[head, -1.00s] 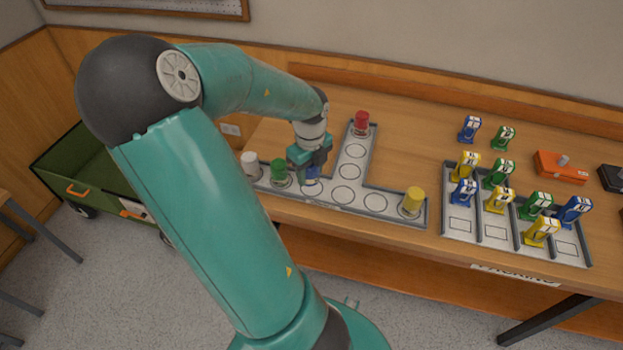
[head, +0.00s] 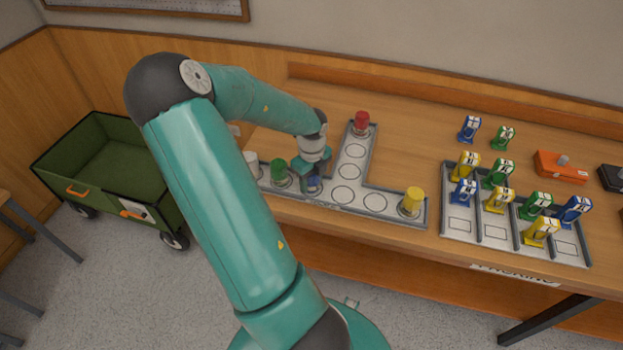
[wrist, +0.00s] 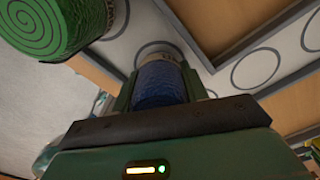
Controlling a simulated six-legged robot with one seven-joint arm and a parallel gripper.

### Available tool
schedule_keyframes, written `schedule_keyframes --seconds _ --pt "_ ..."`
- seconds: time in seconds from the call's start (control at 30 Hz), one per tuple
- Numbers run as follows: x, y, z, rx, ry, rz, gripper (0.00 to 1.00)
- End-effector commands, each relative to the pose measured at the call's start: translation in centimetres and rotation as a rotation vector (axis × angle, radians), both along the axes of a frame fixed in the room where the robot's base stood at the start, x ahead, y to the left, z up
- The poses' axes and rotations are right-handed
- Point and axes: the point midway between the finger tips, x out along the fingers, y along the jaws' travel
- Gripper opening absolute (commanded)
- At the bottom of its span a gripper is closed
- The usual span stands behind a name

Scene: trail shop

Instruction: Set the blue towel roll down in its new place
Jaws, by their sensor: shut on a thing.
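The blue towel roll (wrist: 160,84) is held upright between my gripper's fingers in the wrist view. In the head view the blue roll (head: 313,184) shows just below my gripper (head: 312,178), over the T-shaped grey tray (head: 395,212). It is at or close above a circle of the tray, right of the green roll (head: 278,170). I cannot tell whether its base touches the tray. The green roll (wrist: 60,25) shows at upper left in the wrist view. A white roll (head: 252,163) stands at the tray's left end, a red roll (head: 361,122) at the far end and a yellow roll (head: 412,201) at the right end.
Several empty circles (head: 346,172) lie right of and behind my gripper. A divided tray (head: 462,233) with yellow, green and blue items stands at right. An orange box (head: 560,167) sits behind it. A green wagon (head: 105,160) stands on the floor at left.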

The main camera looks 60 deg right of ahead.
Motion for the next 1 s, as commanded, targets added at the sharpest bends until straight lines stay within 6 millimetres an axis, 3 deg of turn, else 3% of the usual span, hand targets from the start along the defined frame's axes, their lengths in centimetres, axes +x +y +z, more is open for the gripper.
schedule_keyframes --seconds 0.1,0.13,0.17,0.57,0.67,1.0 --pt "0.0 0.0 -0.3 0.001 0.0 0.0 0.19" --pt "0.0 0.0 -0.3 0.001 0.0 0.0 0.48" --pt "0.0 0.0 -0.3 0.001 0.0 0.0 0.53" --pt "0.1 0.0 0.4 -0.002 -0.002 0.0 0.53" --pt "0.1 0.0 1.8 -0.001 -0.004 0.002 0.53" --pt "0.1 0.0 9.0 -0.001 -0.004 0.002 0.53"
